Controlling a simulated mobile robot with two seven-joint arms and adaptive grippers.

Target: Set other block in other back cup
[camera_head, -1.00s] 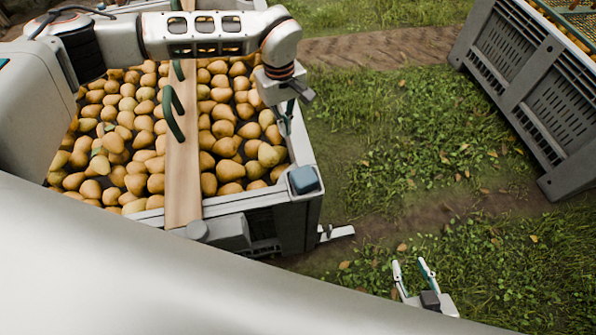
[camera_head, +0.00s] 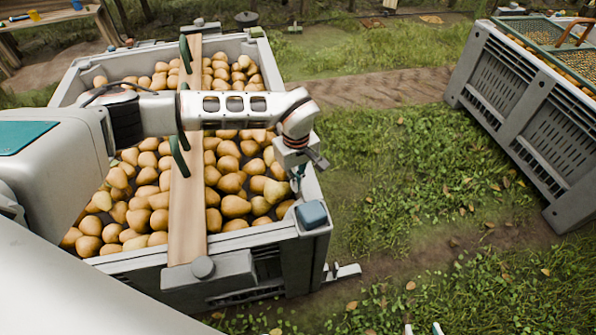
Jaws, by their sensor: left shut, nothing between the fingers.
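A blue-grey block (camera_head: 312,214) sits on the front right corner of the pear crate (camera_head: 322,255). My left gripper (camera_head: 297,187) hangs over the crate's right side, just behind that block and apart from it. It looks shut and empty.
A wooden plank (camera_head: 188,215) with green hooks (camera_head: 179,157) lies across the crate over many pears. Another grey crate (camera_head: 525,110) stands at the right. A wooden table (camera_head: 50,17) is at the back left.

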